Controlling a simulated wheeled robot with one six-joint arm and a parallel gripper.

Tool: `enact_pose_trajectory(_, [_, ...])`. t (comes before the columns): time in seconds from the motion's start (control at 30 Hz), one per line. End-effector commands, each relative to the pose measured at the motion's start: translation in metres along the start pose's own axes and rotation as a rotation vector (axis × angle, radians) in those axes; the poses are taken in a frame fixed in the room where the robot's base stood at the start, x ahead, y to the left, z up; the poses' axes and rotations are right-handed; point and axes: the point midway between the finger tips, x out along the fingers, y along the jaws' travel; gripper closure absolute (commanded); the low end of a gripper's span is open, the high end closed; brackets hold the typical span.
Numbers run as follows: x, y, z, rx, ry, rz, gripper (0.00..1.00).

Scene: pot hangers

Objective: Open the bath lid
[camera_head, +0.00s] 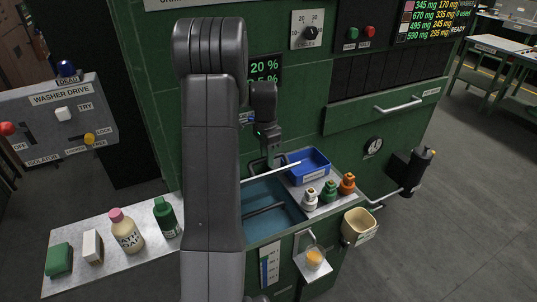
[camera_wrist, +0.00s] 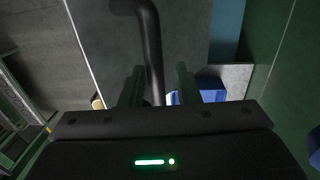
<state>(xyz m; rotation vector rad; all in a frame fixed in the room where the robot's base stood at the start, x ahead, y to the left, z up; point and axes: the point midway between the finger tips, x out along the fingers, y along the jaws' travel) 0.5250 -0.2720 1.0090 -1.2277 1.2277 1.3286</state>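The bath (camera_head: 262,222) is a teal-lined basin in the green machine's counter, with a dark bar inside it. The bath lid (camera_head: 268,173) shows almost edge-on as a thin pale strip over the bath, so it appears raised. In the wrist view the lid (camera_wrist: 105,45) is a dark grey panel with a black curved handle (camera_wrist: 152,45). My gripper (camera_head: 271,163) is at the far side of that strip. In the wrist view my gripper (camera_wrist: 158,88) has the handle between its fingers, with a gap visible on both sides. The fingertips are partly hidden in the head view.
A blue tray (camera_head: 308,165) and several capped bottles (camera_head: 329,192) stand right of the bath. A beige bin (camera_head: 357,224) hangs at the front right. Soap bottle (camera_head: 126,231), green bottle (camera_head: 167,217) and blocks stand on the left shelf. My arm hides the middle.

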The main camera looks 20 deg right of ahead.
Motion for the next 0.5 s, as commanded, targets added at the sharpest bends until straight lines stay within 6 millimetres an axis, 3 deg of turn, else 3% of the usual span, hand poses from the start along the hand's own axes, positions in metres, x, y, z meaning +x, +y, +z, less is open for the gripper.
enact_pose_trajectory(0.33, [-0.004, 0.001, -0.002, 0.000, 0.004, 0.000, 0.62])
enact_pose_trajectory(0.5, [-0.022, 0.000, -0.002, 0.000, 0.006, -0.003, 0.62])
